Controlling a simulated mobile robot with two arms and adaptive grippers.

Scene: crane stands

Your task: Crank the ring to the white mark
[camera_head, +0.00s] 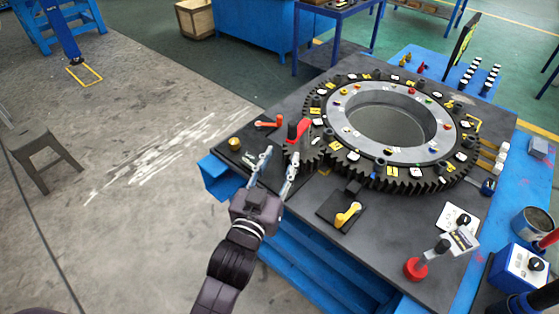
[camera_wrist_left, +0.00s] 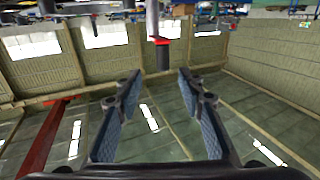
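The large dark toothed ring (camera_head: 318,127) lies flat on the grey-topped stand and surrounds a light grey hub (camera_head: 350,137). White and yellow tags sit around it; I cannot tell which one is the white mark. A small dark gear (camera_head: 317,158) meets the ring's left side, with a red crank (camera_head: 302,127) and dark grip above it. My left gripper (camera_head: 279,163) is open and empty, just in front of and left of the small gear. In the left wrist view its fingers (camera_wrist_left: 158,100) are spread, with a red and black upright piece (camera_wrist_left: 162,54) beyond them.
An orange-red lever (camera_head: 268,123) and a brass knob (camera_head: 235,143) are left of the gear. A yellow lever (camera_head: 347,215) is in front of the ring. A red-based post (camera_head: 415,269) and blue box (camera_head: 520,268) stand at the right. The floor at left is mostly clear.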

